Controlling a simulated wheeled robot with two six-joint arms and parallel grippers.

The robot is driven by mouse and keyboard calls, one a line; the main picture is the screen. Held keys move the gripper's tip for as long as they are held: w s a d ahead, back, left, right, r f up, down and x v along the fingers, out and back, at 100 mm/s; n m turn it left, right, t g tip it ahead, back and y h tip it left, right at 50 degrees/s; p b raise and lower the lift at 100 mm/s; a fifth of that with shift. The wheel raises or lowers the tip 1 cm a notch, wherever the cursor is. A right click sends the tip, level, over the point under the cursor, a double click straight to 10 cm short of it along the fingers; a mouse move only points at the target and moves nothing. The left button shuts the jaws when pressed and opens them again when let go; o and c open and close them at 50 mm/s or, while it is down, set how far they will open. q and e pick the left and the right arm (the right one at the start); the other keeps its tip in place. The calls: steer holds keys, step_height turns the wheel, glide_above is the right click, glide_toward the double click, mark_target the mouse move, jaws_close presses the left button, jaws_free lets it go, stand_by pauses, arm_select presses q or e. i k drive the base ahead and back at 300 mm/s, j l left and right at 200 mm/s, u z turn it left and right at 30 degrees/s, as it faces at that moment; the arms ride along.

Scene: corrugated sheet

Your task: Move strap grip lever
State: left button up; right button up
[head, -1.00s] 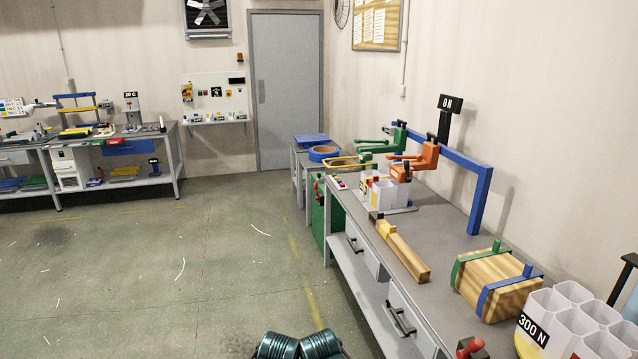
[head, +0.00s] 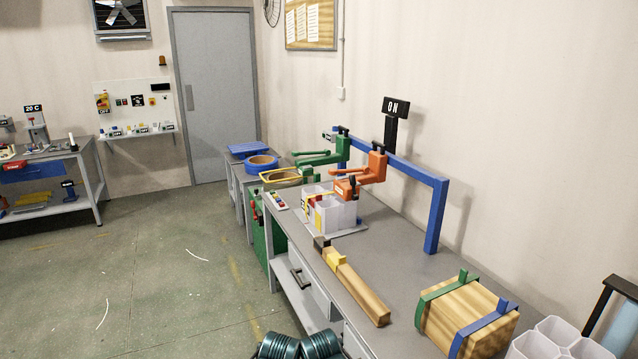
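No part is labelled as the strap grip lever, so I cannot tell for sure which one it is. On the blue rail (head: 400,172) over the right-hand bench are a green strapping tool (head: 325,156) with an arm pointing left and an orange strapping tool (head: 364,174) beside it. A wooden block (head: 466,318) with one green and one blue strap around it sits on the bench at the lower right. Neither gripper shows; only ribbed dark teal parts of mine are at the bottom edge.
The grey bench top (head: 388,262) runs along the right wall. It holds white bins (head: 335,215), a wooden bar (head: 358,290) with a yellow band, and hexagonal white bins (head: 560,343). The floor (head: 150,280) on the left is open.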

mark_target(354, 185)
steer(key=i+l+z, duration=0.3)
steer(key=j+u, duration=0.15)
steer(key=u, duration=0.15)
steer(key=j+u, duration=0.25)
steer(key=i+j+u, duration=0.1)
steer(key=j, duration=0.15)
steer(key=i+j, duration=0.1)
steer(key=j, duration=0.15)
steer(key=i+j+u, duration=0.5)
steer(key=i+z, duration=0.3)
steer(key=i, duration=0.35)
steer(key=i+z, duration=0.25)
steer(key=z, duration=0.25)
steer(key=i+z, duration=0.3)
steer(key=z, duration=0.2)
steer(key=i+l+z, duration=0.1)
steer(key=z, duration=0.35)
steer(key=i+z, duration=0.25)
steer(key=z, duration=0.2)
steer(key=i+j+z, duration=0.1)
steer(key=z, duration=0.35)
steer(key=i, duration=0.1)
